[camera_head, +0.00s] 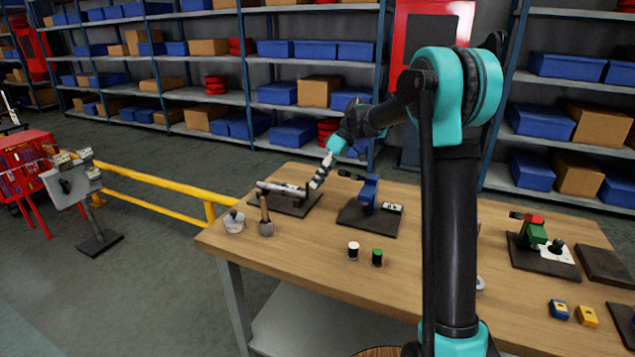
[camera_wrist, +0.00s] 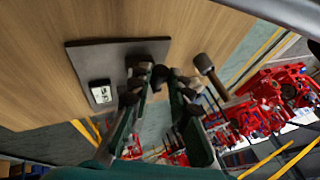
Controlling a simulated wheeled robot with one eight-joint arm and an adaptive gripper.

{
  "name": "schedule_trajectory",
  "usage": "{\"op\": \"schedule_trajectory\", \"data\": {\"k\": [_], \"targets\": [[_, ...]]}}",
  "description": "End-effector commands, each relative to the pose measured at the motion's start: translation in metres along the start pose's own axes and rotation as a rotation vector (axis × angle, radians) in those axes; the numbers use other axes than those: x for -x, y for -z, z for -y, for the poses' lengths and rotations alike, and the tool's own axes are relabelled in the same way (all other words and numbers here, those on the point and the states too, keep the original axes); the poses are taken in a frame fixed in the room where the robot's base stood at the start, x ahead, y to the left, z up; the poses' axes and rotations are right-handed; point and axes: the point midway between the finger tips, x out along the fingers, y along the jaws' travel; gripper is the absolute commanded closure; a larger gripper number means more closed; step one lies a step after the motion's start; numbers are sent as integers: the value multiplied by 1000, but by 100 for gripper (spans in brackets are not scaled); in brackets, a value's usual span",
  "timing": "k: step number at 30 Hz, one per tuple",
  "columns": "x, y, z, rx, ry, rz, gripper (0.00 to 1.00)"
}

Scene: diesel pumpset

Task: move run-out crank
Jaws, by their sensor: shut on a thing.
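The run-out crank assembly (camera_head: 280,187), a pale grey shaft lying level, sits on a dark plate (camera_head: 296,208) at the table's left end. My gripper (camera_head: 314,185) reaches down to the right end of this shaft. In the wrist view my gripper (camera_wrist: 160,84) has its two fingers closed around a small dark part between the tips, over the edge of the dark plate (camera_wrist: 90,58). The fingers hide most of the held part, and its exact shape cannot be told. A white label (camera_wrist: 103,92) lies on the plate beside the left finger.
A mallet-like tool (camera_head: 265,222) and a round grey piece (camera_head: 234,221) stand in front of the plate. A blue vise-like device (camera_head: 368,190) stands just right. White (camera_head: 353,250) and green-topped (camera_head: 377,257) cylinders stand nearer. Yellow rails (camera_head: 150,202) run left of the table.

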Motion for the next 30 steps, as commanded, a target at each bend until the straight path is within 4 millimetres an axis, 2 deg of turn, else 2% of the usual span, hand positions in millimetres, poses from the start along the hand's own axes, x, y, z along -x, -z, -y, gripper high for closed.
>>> {"op": "schedule_trajectory", "data": {"k": [10,11,15,25,30], "targets": [[0,0,-1,-3,7,-1,100],[0,0,-1,-3,7,-1,78],[0,0,-1,-3,7,0,61],[2,0,-1,-3,7,0,61],[21,0,-1,-4,7,-1,61]]}}
